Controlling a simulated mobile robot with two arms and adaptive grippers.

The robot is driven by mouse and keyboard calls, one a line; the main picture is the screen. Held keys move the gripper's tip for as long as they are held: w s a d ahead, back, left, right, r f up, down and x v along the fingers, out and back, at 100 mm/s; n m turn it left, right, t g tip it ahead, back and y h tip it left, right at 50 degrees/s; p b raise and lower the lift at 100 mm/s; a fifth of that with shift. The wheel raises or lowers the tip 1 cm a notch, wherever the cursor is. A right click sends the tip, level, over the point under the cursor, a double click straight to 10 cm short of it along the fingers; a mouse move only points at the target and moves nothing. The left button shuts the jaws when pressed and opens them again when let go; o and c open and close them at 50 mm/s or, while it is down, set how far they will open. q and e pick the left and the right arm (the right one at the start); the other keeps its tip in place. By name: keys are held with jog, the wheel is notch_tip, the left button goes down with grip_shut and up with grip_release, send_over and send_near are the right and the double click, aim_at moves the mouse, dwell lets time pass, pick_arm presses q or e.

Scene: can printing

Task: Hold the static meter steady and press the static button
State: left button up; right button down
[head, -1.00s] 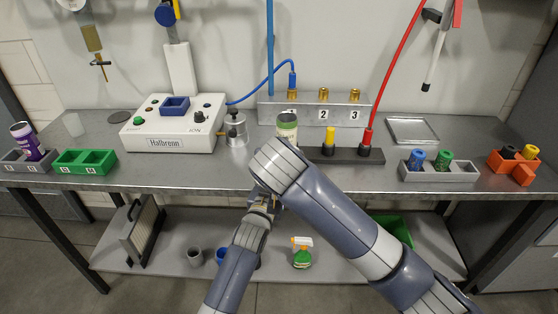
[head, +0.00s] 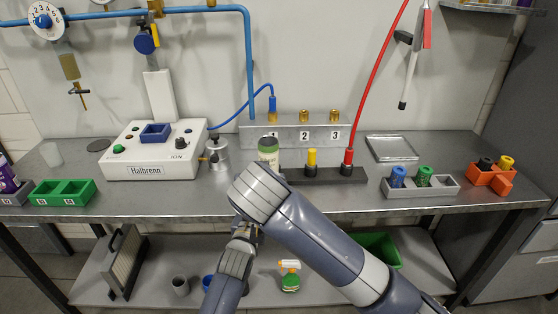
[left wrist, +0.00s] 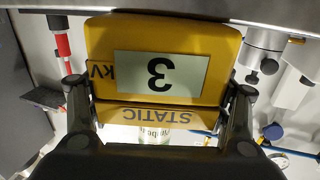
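The static meter (left wrist: 200,35) is a yellow box that fills the upper middle of the left wrist view. Its pale display (left wrist: 160,73) shows what looks like an upside-down 3, with "kV" beside it. The word "STATIC" stands upside down on the edge facing me. My left gripper (left wrist: 160,105) has one dark finger against each side of the meter and appears shut on it. I cannot make out a static button. In the head view my arms cover the meter, and no right gripper fingers show.
The steel bench (head: 330,200) carries a Halbrenn control box (head: 150,170), a can (head: 268,148), a numbered valve block (head: 290,137), a green tray (head: 62,194), a grey tray (head: 420,189) and an orange holder (head: 490,178). A spray bottle (head: 290,278) stands on the lower shelf.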

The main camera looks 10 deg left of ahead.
pick_arm(q)
jog(key=o, duration=0.3)
jog(key=shift+w+f, duration=0.15)
jog(key=shift+s, duration=0.2)
